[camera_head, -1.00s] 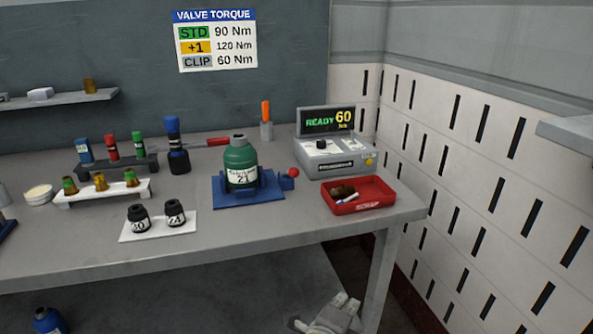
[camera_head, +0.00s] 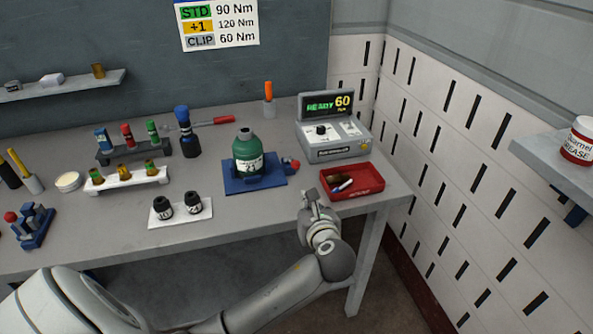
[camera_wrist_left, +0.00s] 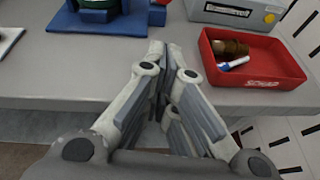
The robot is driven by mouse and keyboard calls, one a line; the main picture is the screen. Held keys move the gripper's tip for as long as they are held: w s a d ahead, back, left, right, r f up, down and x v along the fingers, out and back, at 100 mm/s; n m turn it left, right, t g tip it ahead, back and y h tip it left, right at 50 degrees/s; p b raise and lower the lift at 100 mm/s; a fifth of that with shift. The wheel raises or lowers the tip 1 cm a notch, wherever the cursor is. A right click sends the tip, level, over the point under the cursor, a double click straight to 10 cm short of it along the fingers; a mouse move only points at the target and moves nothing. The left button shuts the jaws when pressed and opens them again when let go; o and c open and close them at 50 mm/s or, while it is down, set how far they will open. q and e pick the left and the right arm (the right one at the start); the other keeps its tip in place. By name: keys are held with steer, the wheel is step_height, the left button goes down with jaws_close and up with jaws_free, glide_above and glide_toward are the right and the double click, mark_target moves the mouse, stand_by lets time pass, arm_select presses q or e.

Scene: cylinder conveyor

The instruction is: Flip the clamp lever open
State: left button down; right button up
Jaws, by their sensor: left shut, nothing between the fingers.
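The green cylinder (camera_head: 247,152) stands upright in a blue clamp base (camera_head: 255,185) on the bench. The clamp lever with its red knob (camera_head: 293,163) sticks out at the right side of the base. In the left wrist view the blue base (camera_wrist_left: 100,24) shows at the top, with only its lower part in frame. My left gripper (camera_head: 311,194) is shut and empty over the bench's front edge, below and to the right of the lever and apart from it. Its closed fingers also show in the left wrist view (camera_wrist_left: 169,48). My right gripper is not in view.
A red tray (camera_head: 368,190) with small parts lies just right of my left gripper. The torque unit (camera_head: 335,150) stands behind it. Two black cylinders on a white plate (camera_head: 180,219) are at the left. A second blue fixture (camera_head: 36,236) stands far left.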

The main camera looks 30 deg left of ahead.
arm_select(q)
steer(key=shift+a+r+y, duration=0.25)
steer(key=shift+r+y, duration=0.05)
steer(key=shift+r, duration=0.3)
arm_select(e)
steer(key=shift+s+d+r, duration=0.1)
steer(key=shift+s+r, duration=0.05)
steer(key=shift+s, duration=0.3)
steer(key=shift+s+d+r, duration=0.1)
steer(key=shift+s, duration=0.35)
arm_select(q)
steer(key=p+x, duration=0.1)
steer(key=x, duration=0.9)
steer(key=shift+s+f, duration=0.1)
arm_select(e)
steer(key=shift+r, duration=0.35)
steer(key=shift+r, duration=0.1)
